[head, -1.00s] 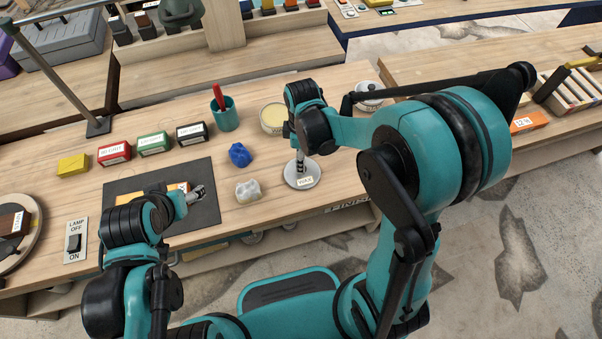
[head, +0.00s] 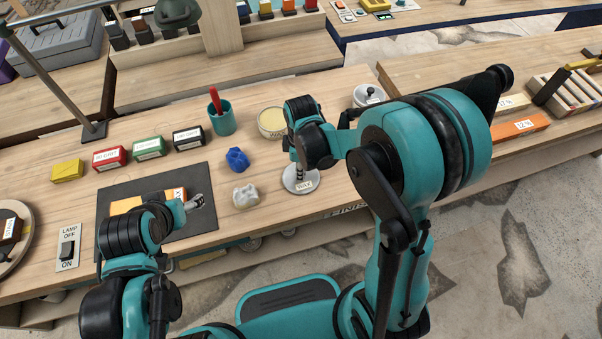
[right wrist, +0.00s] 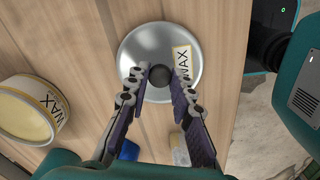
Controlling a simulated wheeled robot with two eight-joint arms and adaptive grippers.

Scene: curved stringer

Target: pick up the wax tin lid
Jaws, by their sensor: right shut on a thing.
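The wax tin lid (head: 301,184) is a round silver disc with a dark knob and a WAX label. It lies at the table's front side, and I cannot tell if it touches the wood. My right gripper (head: 299,173) points down on it from above. In the right wrist view the gripper (right wrist: 159,76) is shut on the knob of the lid (right wrist: 160,40). The open wax tin (head: 271,122), filled with pale wax, stands behind the lid. My left gripper (head: 197,202) is low over the dark mat (head: 195,175); its finger gap is unclear.
A blue lump (head: 237,159) and a whitish lump (head: 246,196) lie left of the lid. A teal cup (head: 222,121) stands farther back. A lidded white pot (head: 366,98) is to the right, partly behind my right arm. The table's front edge is close.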

